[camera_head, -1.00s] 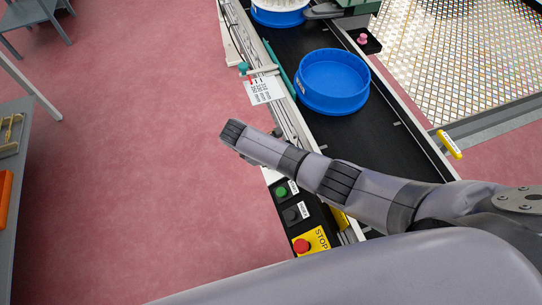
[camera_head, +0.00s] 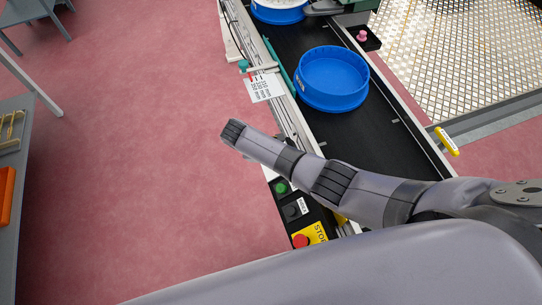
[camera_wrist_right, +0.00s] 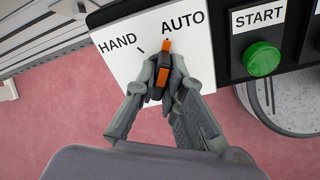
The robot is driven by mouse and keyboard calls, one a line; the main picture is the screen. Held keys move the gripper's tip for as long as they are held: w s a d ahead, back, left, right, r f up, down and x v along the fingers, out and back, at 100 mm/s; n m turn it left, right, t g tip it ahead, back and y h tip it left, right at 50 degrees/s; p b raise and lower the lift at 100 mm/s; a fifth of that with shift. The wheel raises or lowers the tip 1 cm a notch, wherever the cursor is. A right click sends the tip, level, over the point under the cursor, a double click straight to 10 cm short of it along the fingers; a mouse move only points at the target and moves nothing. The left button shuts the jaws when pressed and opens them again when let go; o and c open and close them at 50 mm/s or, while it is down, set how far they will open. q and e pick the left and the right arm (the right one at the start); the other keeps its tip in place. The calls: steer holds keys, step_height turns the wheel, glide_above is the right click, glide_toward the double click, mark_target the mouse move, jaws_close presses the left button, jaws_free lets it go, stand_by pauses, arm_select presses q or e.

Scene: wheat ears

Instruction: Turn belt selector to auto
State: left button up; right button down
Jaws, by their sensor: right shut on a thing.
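The belt selector (camera_wrist_right: 166,46) is a dark knob with an orange pointer on a white plate (camera_wrist_right: 112,62) marked HAND and AUTO, seen in the right wrist view. Its orange tip points up toward the AUTO lettering, to the right of the HAND tick. My right gripper (camera_wrist_right: 163,78) is shut on the knob, with a finger on each side. The fingers hide part of the knob's body. In the head view my right arm reaches in from the right and covers the selector. My left gripper is not in view.
A green START button (camera_wrist_right: 262,58) sits right of the plate. In the head view, green (camera_head: 281,187) and black buttons and a red stop button (camera_head: 300,241) line the belt's near side. A blue tub (camera_head: 332,79) stands on the black belt (camera_head: 375,145).

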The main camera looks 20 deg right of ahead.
steer(key=c, duration=1.7)
jaws_free()
steer(key=v, duration=1.2)
